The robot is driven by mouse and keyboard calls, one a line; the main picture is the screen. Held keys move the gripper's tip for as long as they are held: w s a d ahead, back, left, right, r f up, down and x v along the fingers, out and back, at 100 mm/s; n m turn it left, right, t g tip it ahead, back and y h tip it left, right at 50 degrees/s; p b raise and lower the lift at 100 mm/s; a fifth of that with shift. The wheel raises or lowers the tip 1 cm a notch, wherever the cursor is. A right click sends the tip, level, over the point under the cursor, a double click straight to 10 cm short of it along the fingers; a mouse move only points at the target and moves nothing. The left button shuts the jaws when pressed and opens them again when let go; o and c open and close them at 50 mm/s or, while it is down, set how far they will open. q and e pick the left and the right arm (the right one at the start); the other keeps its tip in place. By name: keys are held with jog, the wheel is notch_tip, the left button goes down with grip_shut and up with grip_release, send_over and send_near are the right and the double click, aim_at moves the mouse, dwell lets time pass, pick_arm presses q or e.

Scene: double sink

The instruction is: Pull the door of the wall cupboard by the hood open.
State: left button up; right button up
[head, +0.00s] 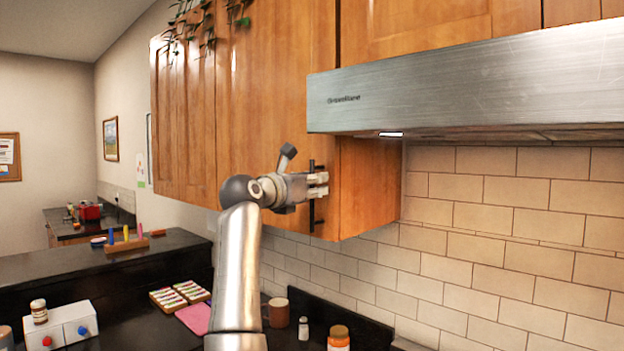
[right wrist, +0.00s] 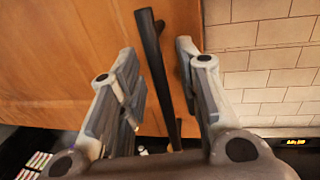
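The wall cupboard by the hood has a brown wooden door (head: 275,100), which looks closed; it also fills the left of the right wrist view (right wrist: 60,60). Its handle is a thin black vertical bar (head: 312,222) near the door's lower right edge. In the right wrist view the handle (right wrist: 158,60) runs between the fingers. My right gripper (head: 318,185) is at the handle, its fingers open on either side of the bar. In the wrist view (right wrist: 160,65) gaps show between bar and fingers. My left gripper is not in view.
The steel hood (head: 470,95) juts out just right of the door. Hanging leaves (head: 205,20) trail over the cupboard's top left. Below, the dark counter holds a brown mug (head: 278,312), an orange-lidded jar (head: 338,338) and a white drawer box (head: 60,326). Space left of the cupboard is open.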

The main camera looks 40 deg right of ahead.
grip_shut()
dwell(0.5)
